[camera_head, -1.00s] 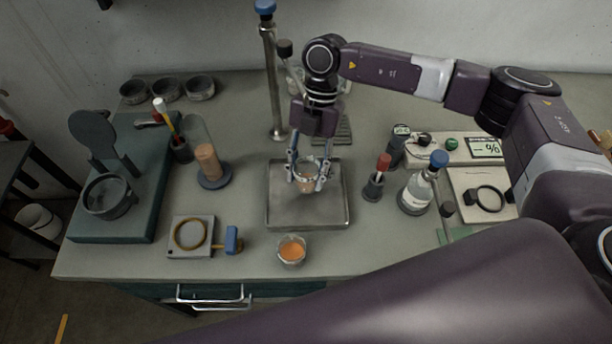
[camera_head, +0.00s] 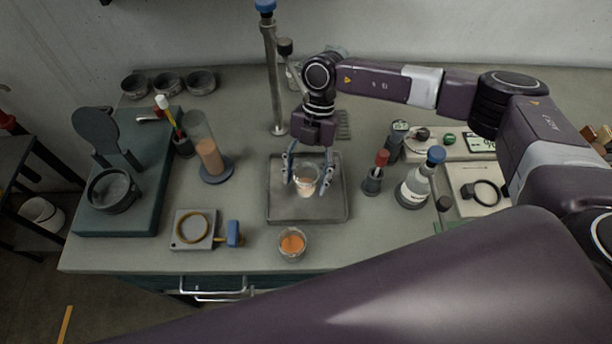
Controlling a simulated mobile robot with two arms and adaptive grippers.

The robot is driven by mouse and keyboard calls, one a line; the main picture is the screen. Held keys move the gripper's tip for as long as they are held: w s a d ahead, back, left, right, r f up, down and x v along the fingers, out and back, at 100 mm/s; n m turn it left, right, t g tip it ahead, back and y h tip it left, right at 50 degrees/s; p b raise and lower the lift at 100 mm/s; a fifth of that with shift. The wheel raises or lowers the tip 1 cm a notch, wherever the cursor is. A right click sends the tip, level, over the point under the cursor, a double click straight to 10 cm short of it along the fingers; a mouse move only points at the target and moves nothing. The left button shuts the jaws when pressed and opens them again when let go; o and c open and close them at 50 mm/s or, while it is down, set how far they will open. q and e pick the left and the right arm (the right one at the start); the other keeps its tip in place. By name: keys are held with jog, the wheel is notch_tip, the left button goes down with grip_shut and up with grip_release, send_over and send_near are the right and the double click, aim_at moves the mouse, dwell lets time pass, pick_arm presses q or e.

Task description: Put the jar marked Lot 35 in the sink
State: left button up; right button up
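A small clear glass jar (camera_head: 306,188) with pale pinkish contents stands in the sink (camera_head: 286,210), a shallow square grey metal basin in the middle of the bench. My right gripper (camera_head: 306,184) is over the basin, pointing down. Its fingers are spread either side of the jar, with a gap showing at least on the left. Another small glass jar (camera_head: 292,245) with orange contents stands on the bench just in front of the basin. I cannot read a lot mark on either jar. My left gripper is not in view.
A tall metal post (camera_head: 275,85) rises behind the basin. Right of it stand a red-capped holder (camera_head: 373,178) and a blue-capped bottle (camera_head: 416,188). Left are a cylinder on a round base (camera_head: 211,160) and a square plate with a ring (camera_head: 193,230).

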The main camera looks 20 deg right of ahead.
jog(key=shift+r, duration=0.25)
jog(key=b+v, duration=0.4)
jog(key=v, duration=0.8)
